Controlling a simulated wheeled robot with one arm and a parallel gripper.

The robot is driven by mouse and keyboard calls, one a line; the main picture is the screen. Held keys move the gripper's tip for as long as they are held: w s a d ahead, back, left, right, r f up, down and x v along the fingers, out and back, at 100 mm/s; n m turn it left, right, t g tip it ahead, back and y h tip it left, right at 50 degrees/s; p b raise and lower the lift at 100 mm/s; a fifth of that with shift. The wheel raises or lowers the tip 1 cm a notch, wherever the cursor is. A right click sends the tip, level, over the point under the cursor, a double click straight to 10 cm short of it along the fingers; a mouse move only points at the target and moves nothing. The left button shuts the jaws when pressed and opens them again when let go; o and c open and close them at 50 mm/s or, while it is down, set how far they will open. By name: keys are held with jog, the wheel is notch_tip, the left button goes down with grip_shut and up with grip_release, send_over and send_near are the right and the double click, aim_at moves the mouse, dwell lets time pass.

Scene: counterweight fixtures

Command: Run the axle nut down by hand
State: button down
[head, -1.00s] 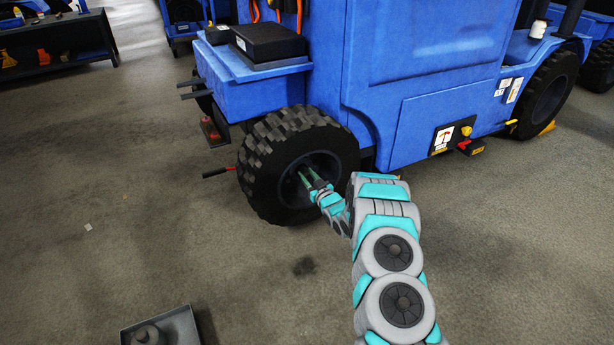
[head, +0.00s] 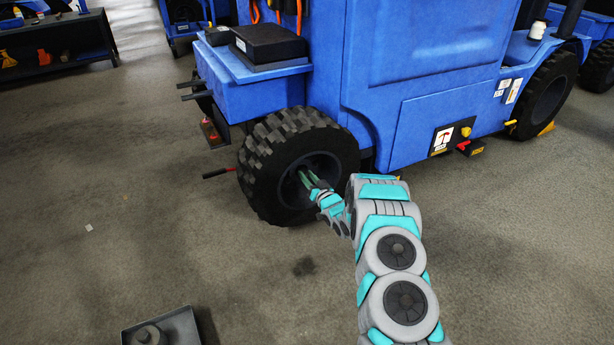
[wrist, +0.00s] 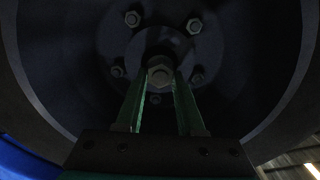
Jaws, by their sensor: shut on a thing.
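The axle nut (wrist: 160,72) is a grey hex nut at the centre of the wheel hub (wrist: 172,42) in the wrist view. My gripper (wrist: 160,85) is shut on it, with one green finger on each side. In the head view my gripper (head: 305,177) reaches into the rim of the wheel (head: 262,165) on the blue vehicle (head: 400,70). The nut itself is too small and covered to make out there. How far it sits along the axle thread cannot be told.
Several smaller lug nuts (wrist: 133,18) ring the hub close to my fingers. A red-handled jack (head: 212,132) stands left of the wheel. A grey tray (head: 180,325) with a dark part lies on the floor in front.

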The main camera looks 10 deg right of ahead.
jog(key=m+p, duration=0.1)
jog(key=m, duration=0.6)
jog(key=shift+p, duration=0.4)
jog(key=m+p, duration=0.1)
jog(key=m, duration=0.2)
jog(key=shift+d+m, duration=0.15)
jog(key=shift+m, duration=0.25)
jog(key=shift+f+m+p, duration=0.15)
jog(key=shift+m+p, duration=0.3)
jog(key=shift+m, duration=1.35)
jog(key=c, duration=0.5)
grip_release()
jog(key=shift+v, duration=3.9)
